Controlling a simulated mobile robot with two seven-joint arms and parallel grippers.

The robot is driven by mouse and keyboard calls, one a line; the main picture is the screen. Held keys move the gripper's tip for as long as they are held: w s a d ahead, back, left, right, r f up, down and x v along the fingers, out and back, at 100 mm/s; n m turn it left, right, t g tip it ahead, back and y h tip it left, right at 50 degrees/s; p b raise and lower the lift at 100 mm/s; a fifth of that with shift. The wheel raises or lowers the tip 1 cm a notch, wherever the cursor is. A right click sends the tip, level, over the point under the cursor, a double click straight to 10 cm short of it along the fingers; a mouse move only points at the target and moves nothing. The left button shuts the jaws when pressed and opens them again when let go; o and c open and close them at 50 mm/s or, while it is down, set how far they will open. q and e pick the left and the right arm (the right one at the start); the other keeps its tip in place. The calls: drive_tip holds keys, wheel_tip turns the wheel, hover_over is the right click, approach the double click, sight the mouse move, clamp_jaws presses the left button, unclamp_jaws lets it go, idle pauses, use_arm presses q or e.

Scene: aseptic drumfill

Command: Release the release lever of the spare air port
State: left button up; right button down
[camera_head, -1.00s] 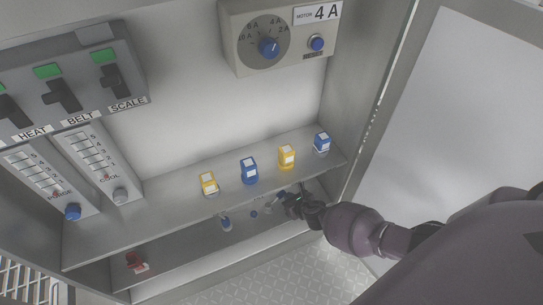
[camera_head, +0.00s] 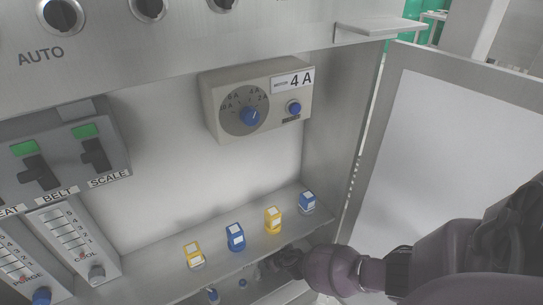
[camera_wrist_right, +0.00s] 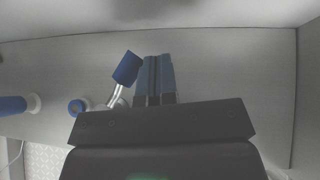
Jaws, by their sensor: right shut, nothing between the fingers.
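In the right wrist view, a blue-capped lever (camera_wrist_right: 127,68) on a bright metal stem leans up and to the right from a port with a blue ring (camera_wrist_right: 78,106). My right gripper (camera_wrist_right: 158,62) is shut and empty, its fingers just right of the blue cap. I cannot tell whether they touch it. In the head view my right gripper (camera_head: 283,263) is under the shelf's front edge, and it partly hides the fittings there. No label for the spare air port is readable. My left gripper is not in view.
The shelf (camera_head: 225,272) above carries several blue and yellow blocks, including a yellow one (camera_head: 273,220). A motor dial box (camera_head: 258,95) hangs on the back wall. The open cabinet door (camera_head: 425,150) stands at the right. Another blue-handled fitting (camera_wrist_right: 14,105) lies at the wrist view's left.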

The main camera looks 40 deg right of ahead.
drive_tip(key=shift+w+a, duration=0.1)
drive_tip(key=shift+w, duration=0.1)
idle(0.5)
drive_tip(key=shift+s+r+p, duration=0.25)
drive_tip(key=shift+r+p, duration=0.1)
drive_tip(key=shift+r, duration=0.15)
drive_tip(key=p+v, duration=0.1)
drive_tip(key=v, duration=0.1)
drive_tip(key=p+v, duration=0.1)
drive_tip(key=v, duration=0.1)
drive_tip(key=shift+w+r, duration=0.25)
drive_tip(key=shift+r, duration=0.05)
drive_tip(key=s, duration=0.3)
drive_tip(key=shift+s+a+f, duration=0.15)
drive_tip(key=shift+s+f, duration=0.2)
drive_tip(key=shift+f, duration=0.05)
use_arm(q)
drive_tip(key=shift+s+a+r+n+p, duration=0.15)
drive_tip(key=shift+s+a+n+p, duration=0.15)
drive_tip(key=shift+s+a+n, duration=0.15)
use_arm(e)
drive_tip(key=s, duration=0.9)
drive_tip(key=shift+a, duration=0.45)
drive_tip(key=shift+f, duration=0.1)
